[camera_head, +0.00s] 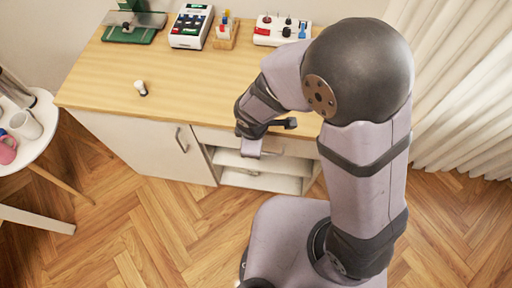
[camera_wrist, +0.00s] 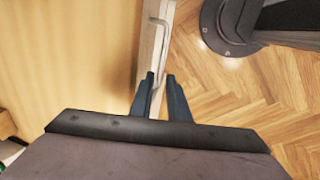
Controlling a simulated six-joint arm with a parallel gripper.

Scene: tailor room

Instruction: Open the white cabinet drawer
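The white cabinet (camera_head: 138,142) has a light wooden top. Its drawer front (camera_head: 290,146) is a white strip under the top at the right, partly hidden by my arm, and looks closed. In the wrist view, the drawer's metal handle (camera_wrist: 164,35) runs down along the white front (camera_wrist: 147,45). My gripper (camera_wrist: 161,78) points at the front, its two dark fingers apart, with the handle's lower part between them. I cannot tell whether they touch it. In the head view, my gripper (camera_head: 269,138) is in front of the drawer.
Left of the drawer is a white door with a metal handle (camera_head: 181,140). Open shelves (camera_head: 262,181) are below the drawer. Several devices stand along the back of the wooden top (camera_head: 190,85), with a small white item (camera_head: 141,88) nearer. A round white table (camera_head: 36,126) stands left. The parquet floor (camera_head: 160,230) is clear.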

